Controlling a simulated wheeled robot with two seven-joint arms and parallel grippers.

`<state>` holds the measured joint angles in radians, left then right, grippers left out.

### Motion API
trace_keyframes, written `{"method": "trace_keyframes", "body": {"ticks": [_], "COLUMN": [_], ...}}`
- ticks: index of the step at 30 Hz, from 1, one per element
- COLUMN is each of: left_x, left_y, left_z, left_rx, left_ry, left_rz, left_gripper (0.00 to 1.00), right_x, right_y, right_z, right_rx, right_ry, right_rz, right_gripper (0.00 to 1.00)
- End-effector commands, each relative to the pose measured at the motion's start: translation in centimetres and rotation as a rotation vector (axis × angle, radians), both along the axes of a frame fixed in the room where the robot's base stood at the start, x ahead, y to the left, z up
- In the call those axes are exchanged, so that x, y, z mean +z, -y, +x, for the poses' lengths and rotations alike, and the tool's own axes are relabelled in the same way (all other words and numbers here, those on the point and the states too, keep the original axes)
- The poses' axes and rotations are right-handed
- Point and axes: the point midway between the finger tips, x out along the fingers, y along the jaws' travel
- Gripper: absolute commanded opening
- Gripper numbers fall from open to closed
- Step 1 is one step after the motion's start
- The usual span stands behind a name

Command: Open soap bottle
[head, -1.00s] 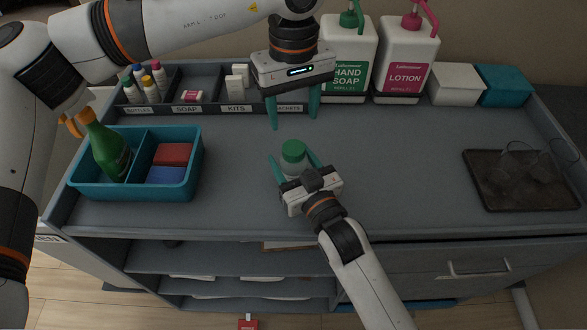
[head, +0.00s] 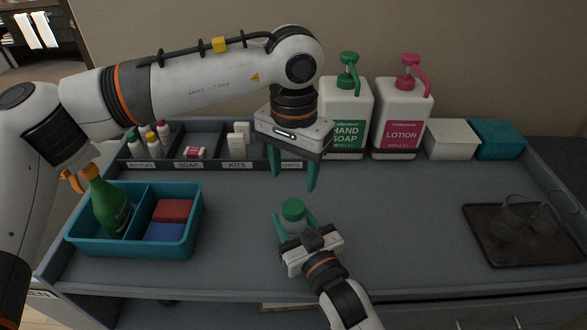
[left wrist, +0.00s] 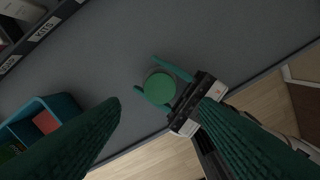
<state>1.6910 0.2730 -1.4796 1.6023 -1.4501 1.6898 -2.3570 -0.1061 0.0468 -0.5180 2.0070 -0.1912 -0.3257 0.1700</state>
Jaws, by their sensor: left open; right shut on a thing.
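The soap bottle (head: 293,222) is a small clear bottle with a green cap (head: 293,209), upright on the grey counter. In the left wrist view the cap (left wrist: 159,88) shows from above as a green disc. My right gripper (head: 296,223) is shut on the bottle's body below the cap, coming from the front. My left gripper (head: 294,183) is open and empty, pointing down above and slightly behind the cap, apart from it.
A teal caddy (head: 180,250) with a green spray bottle (head: 109,203) stands at the left. Behind are a compartment organizer (head: 190,165), a hand soap pump (head: 345,120) and a lotion pump (head: 402,120). A dark tray (head: 520,250) with glasses is at the right. The counter between is clear.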

Motion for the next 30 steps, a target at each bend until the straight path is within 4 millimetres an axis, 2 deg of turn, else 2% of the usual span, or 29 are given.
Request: {"method": "trace_keyframes", "body": {"ticks": [3, 8, 11, 21, 25, 30], "left_x": [0.0, -0.3, -1.3, -6.4, -7.5, -8.0], "left_y": [0.0, 0.0, 0.0, -0.1, -0.1, 0.0], "left_z": [0.0, 0.0, 0.0, 0.0, 0.0, 0.0], "left_rx": [-0.137, -0.222, -0.231, -0.228, -0.227, -0.227], "left_ry": [0.001, 0.0, -0.002, -0.002, -0.002, -0.001], "left_rz": [0.001, 0.001, 0.001, 0.001, 0.001, 0.0], "left_gripper": [0.56, 0.56, 0.56, 0.56, 0.56, 0.56], "right_x": [0.0, 0.0, 0.0, 0.0, 0.0, 0.0], "right_y": [0.0, 0.0, 0.0, 0.0, 0.0, 0.0], "right_z": [0.0, 0.0, 0.0, 0.0, 0.0, 0.0], "right_rx": [0.0, 0.0, 0.0, 0.0, 0.0, 0.0], "right_ry": [0.0, 0.0, 0.0, 0.0, 0.0, 0.0], "right_rz": [0.0, 0.0, 0.0, 0.0, 0.0, 0.0], "right_gripper": [0.0, 0.0, 0.0, 0.0, 0.0, 0.0]}}
